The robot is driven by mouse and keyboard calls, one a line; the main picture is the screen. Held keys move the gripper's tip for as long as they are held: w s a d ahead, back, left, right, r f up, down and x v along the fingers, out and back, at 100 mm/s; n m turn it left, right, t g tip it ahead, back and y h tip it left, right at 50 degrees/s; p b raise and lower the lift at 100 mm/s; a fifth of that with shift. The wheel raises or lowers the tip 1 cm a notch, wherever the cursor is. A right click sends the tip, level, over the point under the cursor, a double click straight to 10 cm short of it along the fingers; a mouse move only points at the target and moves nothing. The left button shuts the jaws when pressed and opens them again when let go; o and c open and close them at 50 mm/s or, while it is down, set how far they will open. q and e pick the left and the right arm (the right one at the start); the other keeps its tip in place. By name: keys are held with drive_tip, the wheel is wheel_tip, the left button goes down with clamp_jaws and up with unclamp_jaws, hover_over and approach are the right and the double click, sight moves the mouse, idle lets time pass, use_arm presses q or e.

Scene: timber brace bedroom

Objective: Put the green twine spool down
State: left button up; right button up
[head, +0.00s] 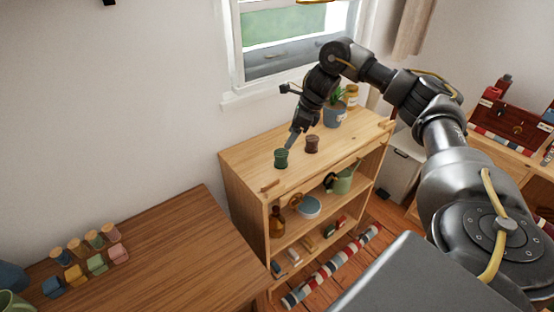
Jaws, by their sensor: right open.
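The green twine spool (281,158) stands upright on top of the light wooden shelf unit (252,172), near its left end. My right gripper (291,141) is just above and to the right of the spool, pointing down, open. Whether a fingertip still touches the spool is too small to tell. A brown spool (312,144) stands to the right of the green one on the same top. My left gripper is not in view.
A potted plant (334,115) and a yellow jar (352,95) stand at the shelf top's back right. Lower shelves hold a brown bottle (277,222), a bowl (308,207) and a watering can (344,181). A darker table (180,250) with small coloured items is at left.

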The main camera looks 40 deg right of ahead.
sight(281, 153)
drive_tip(key=x, duration=0.4)
drive_tip(key=shift+w+d+f+p, duration=0.1)
drive_tip(key=shift+d+f+p, duration=0.05)
drive_tip(key=shift+f+p, duration=0.5)
drive_tip(key=shift+p, duration=0.05)
drive_tip(key=p+x, duration=0.1)
drive_tip(key=x, duration=0.3)
drive_tip(key=shift+w+r, duration=0.1)
drive_tip(key=shift+w, duration=0.05)
drive_tip(key=shift+w+f, duration=0.1)
drive_tip(key=shift+f, duration=0.25)
